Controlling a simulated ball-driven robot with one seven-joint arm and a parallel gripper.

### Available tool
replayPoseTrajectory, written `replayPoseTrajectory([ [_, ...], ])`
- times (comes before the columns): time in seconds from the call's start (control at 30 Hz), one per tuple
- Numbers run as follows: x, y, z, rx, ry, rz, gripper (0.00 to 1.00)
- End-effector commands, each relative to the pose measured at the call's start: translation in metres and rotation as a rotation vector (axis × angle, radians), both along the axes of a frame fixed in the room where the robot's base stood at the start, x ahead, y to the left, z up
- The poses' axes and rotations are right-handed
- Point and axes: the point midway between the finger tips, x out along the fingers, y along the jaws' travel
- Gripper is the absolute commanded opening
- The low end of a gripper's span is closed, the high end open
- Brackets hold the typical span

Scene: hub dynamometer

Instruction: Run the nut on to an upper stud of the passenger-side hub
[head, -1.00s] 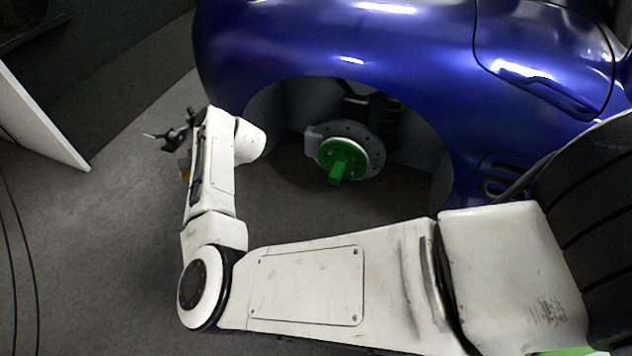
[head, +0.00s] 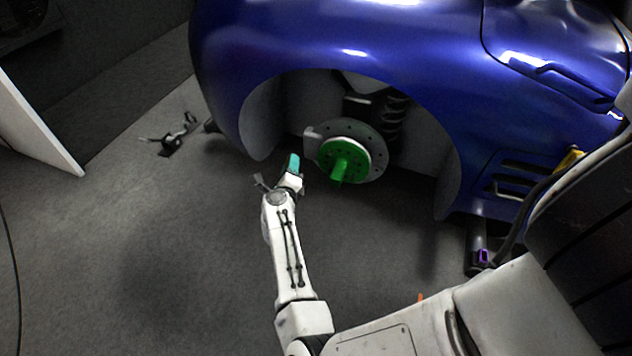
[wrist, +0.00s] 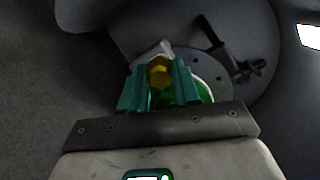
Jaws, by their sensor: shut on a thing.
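The passenger-side hub (head: 330,156) is green, with a green shaft sticking out of its centre, in front of a grey drilled brake disc (head: 375,160) in the wheel arch. Its single studs are too small to make out. My gripper (head: 294,160) has teal fingers and is just left of the hub in the head view, apart from it. In the wrist view my gripper (wrist: 160,85) is shut on a brassy yellow nut (wrist: 159,73). Part of the green hub (wrist: 204,92) shows behind the right finger; the rest is hidden by the fingers.
The blue car body (head: 290,40) arches over the hub, with a coil spring (head: 396,112) behind the disc. A dark metal stand (head: 172,140) is on the floor at left, near a white panel (head: 40,125). Grey floor left of my arm is clear.

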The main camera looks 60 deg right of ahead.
Motion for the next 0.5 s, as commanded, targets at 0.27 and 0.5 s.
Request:
replayPoseTrajectory([
  [0.27, -0.053, -0.018, -0.034, -0.071, -0.015, -0.212, 0.00],
  [0.5, -0.069, -0.024, -0.043, -0.090, -0.022, -0.281, 0.00],
])
